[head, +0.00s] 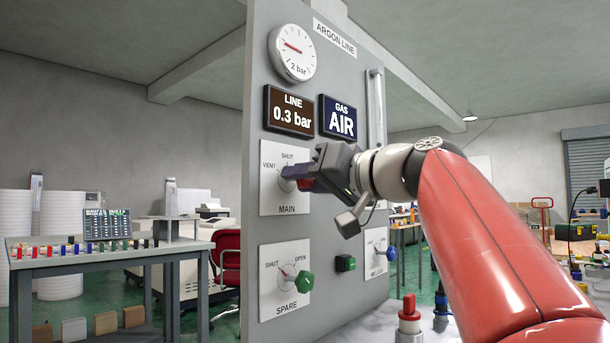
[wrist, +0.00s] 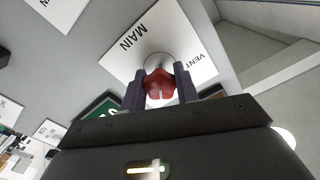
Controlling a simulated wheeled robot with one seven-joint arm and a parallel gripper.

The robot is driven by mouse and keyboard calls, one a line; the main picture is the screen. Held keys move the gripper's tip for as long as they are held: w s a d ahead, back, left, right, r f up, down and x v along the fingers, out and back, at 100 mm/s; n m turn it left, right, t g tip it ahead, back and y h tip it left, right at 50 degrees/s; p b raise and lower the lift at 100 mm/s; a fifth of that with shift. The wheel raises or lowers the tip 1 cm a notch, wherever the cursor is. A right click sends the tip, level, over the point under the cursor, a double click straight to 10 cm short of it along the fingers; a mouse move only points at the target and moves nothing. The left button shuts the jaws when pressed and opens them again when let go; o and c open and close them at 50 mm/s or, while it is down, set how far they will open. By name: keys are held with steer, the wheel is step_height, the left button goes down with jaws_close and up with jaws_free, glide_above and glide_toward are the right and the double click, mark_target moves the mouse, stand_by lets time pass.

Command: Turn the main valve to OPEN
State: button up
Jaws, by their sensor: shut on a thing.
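The main valve is a red knob (wrist: 160,84) on a white plate marked MAIN (head: 283,204), with VENT and SHUT legible; the plate's right part is hidden behind my gripper. My gripper (head: 312,176) reaches the knob from the right in the head view. In the wrist view its two dark fingers (wrist: 160,92) are shut on the red knob, one on each side. The knob's pointer is mostly hidden, so its exact setting cannot be told. The LINE display (head: 290,112) reads 0.3 bar and the GAS display (head: 339,118) reads AIR.
Below, the SPARE valve's green knob (head: 305,281) stands out from the grey panel (head: 335,220). The gauge (head: 292,52) is above. A table (head: 110,255) stands at left.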

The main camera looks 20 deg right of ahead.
steer(key=m+p, duration=0.1)
steer(key=m, duration=0.3)
steer(key=shift+m+p, duration=0.3)
steer(key=shift+m, duration=0.1)
stand_by(0.5)
steer(key=o, duration=1)
steer(key=shift+c, duration=0.2)
steer(key=b+v, duration=0.1)
steer(key=v, duration=0.6)
steer(key=shift+s+d, duration=0.2)
steer(key=shift+s, duration=0.15)
